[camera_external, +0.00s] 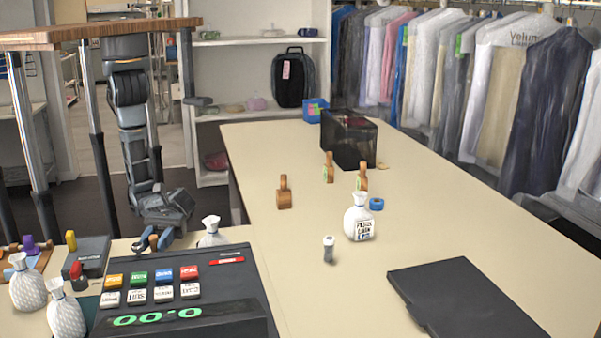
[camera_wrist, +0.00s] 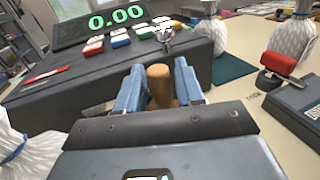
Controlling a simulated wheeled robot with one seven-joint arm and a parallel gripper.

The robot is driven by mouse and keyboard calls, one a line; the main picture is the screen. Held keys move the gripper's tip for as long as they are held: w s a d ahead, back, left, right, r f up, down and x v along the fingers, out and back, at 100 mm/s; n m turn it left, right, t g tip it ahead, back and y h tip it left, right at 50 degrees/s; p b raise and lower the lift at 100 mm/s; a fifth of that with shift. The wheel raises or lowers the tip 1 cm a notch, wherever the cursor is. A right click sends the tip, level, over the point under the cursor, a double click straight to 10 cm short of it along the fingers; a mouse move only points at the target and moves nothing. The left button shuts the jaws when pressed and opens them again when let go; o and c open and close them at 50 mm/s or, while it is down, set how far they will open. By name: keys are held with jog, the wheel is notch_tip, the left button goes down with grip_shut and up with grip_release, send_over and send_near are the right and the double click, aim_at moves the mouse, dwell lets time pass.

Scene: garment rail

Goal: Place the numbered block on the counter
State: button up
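My gripper (camera_external: 151,240) is at the left edge of the counter (camera_external: 290,265), beside the cash register. In the wrist view its two blue fingers (camera_wrist: 160,88) close on both sides of a brown wooden piece (camera_wrist: 159,84) with a rounded top. The lower part of this piece is hidden, and no number shows on it. Similar wooden pieces stand upright on the counter: one at the front left (camera_external: 284,193), one further back (camera_external: 328,168), and one behind the white bag (camera_external: 362,178); the back two show green marks. A blue cube with coloured faces (camera_external: 312,111) sits at the far end.
The black cash register (camera_external: 240,285) stands close to my gripper. White tied bags (camera_external: 359,220), a small shaker (camera_external: 329,249), a blue ring (camera_external: 376,204), a black mesh box (camera_external: 349,140) and a flat black case (camera_external: 465,300) are on the counter. Its middle has free room.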

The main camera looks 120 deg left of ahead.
jog(key=shift+o, duration=1.2)
jog(key=shift+r, duration=0.15)
jog(key=b+v, duration=0.1)
jog(key=v, duration=1.1)
jog(key=shift+b, duration=0.4)
jog(key=s+a+n+t+y, duration=0.3)
jog(key=s+a+n+t, duration=0.25)
jog(key=n, duration=0.85)
jog(key=s+a+n+t+y, duration=0.3)
jog(key=s+a+n+t, duration=0.25)
jog(key=n, duration=0.85)
jog(key=s+a+f+n+g+y, duration=0.2)
jog(key=s+a+f+n+y, duration=0.1)
jog(key=n, duration=0.7)
jog(key=s+a+f+n+g+y, duration=0.2)
jog(key=s+f+n+y, duration=0.3)
jog(key=n, duration=0.5)
jog(key=s+a+y, duration=0.1)
jog(key=s+y, duration=0.1)
jog(key=s, duration=0.1)
jog(key=shift+a+n, duration=0.3)
jog(key=shift+a, duration=0.1)
